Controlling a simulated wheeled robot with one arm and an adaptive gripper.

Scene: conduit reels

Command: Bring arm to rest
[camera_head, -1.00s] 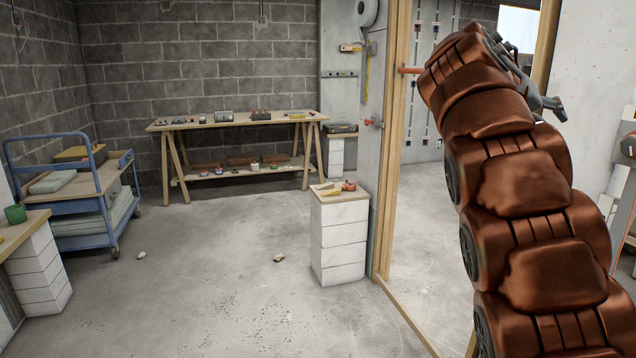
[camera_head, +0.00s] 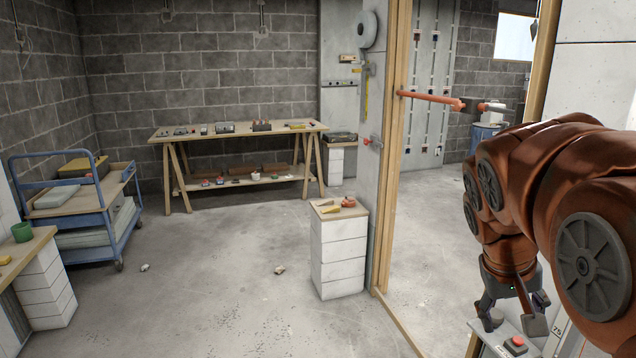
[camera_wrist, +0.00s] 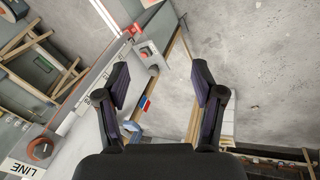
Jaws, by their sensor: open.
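My gripper (camera_head: 511,318) is at the lower right of the head view, pointing down from my bent copper-coloured arm. Its two dark fingers are spread apart. In the wrist view the fingers (camera_wrist: 160,82) stand open with nothing between them. Below and beside the gripper in the head view is a pale surface with a red button (camera_head: 516,341) on a dark box. I cannot tell how far the fingertips are above it.
A wooden post (camera_head: 390,150) and a floor rail (camera_head: 408,324) stand left of my arm. An orange rod (camera_head: 432,98) sticks out from the post. A white block pedestal (camera_head: 339,255), a trestle table (camera_head: 180,140) and a blue trolley (camera_head: 68,225) stand further left.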

